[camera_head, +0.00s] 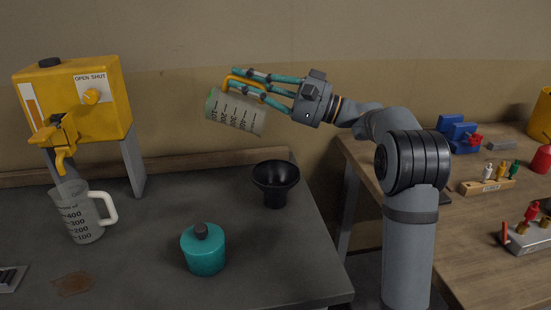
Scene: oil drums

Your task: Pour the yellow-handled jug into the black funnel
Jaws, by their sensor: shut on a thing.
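The yellow-handled jug (237,112) is a translucent, pale green cylinder with dark scale marks. It is tilted far over on its side in the air, above and slightly left of the black funnel. My gripper (262,86) is shut on its yellow handle. The jug's open end appears to be at the left, but I cannot see a stream of liquid or how much is inside. The black funnel (276,182) stands upright near the right side of the dark bench, its mouth upward and apart from the jug.
A yellow dispenser (75,98) with a tap stands at the left above a white-handled jug (82,214). A teal can (204,252) stands on the front of the dark bench (150,270). A brown stain (73,284) lies front left. A wooden bench (430,225) holds small parts.

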